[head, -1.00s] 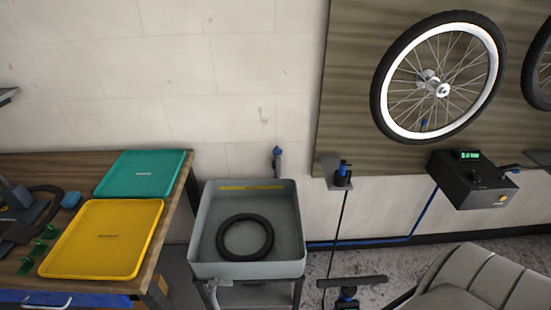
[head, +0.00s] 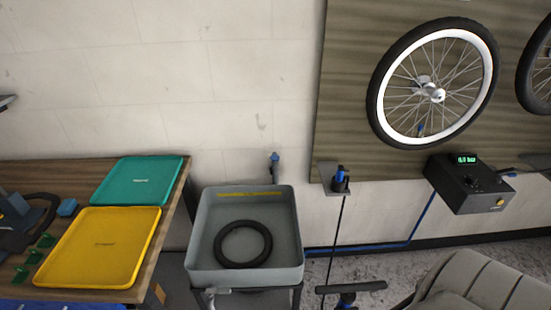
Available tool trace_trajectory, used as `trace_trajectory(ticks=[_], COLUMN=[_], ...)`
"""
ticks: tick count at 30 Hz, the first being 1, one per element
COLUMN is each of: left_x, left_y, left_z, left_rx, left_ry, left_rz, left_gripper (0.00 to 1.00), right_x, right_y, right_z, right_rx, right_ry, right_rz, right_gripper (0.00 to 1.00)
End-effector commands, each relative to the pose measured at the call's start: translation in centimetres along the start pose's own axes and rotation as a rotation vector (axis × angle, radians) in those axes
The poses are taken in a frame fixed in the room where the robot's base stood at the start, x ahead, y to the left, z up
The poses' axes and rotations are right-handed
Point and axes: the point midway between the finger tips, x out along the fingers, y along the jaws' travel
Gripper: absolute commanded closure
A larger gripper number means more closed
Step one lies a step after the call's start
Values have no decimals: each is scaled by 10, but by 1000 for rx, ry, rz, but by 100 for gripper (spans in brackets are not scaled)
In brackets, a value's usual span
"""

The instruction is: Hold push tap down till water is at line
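The push tap (head: 275,160) has a blue top and stands at the wall behind the grey basin (head: 196,240). A yellow line (head: 248,195) runs along the inside of the basin's back wall. A black inner tube or tyre ring (head: 222,250) lies in the basin. I cannot make out a water level in the basin. Neither of my grippers can be made out in the head view. Nothing is seen touching the tap.
A wooden bench at the left holds a green tray (head: 137,181) and a yellow tray (head: 98,246). A bicycle wheel (head: 382,92) hangs on the wooden panel. A black box with a green display (head: 468,186) sits below it. A grey seat (head: 475,290) stands at lower right.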

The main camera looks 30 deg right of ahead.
Motion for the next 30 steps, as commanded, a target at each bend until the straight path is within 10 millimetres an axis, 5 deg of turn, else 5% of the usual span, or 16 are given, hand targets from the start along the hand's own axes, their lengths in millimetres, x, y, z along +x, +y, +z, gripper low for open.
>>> trace_trajectory(ticks=[9, 21, 30], left_x=[0, 0, 0], left_y=[0, -1, -1], left_z=[0, 1, 1], left_rx=[0, 0, 0], left_ry=[0, -1, -2], left_rz=[0, -1, -1], left_gripper=[100, 100, 100], right_x=[0, 0, 0], right_y=[0, -1, -1], right_z=[0, -1, -1], right_rx=[0, 1, 1], right_ry=[0, 1, 1], right_rz=[0, -1, -1], right_gripper=[55, 100, 100])
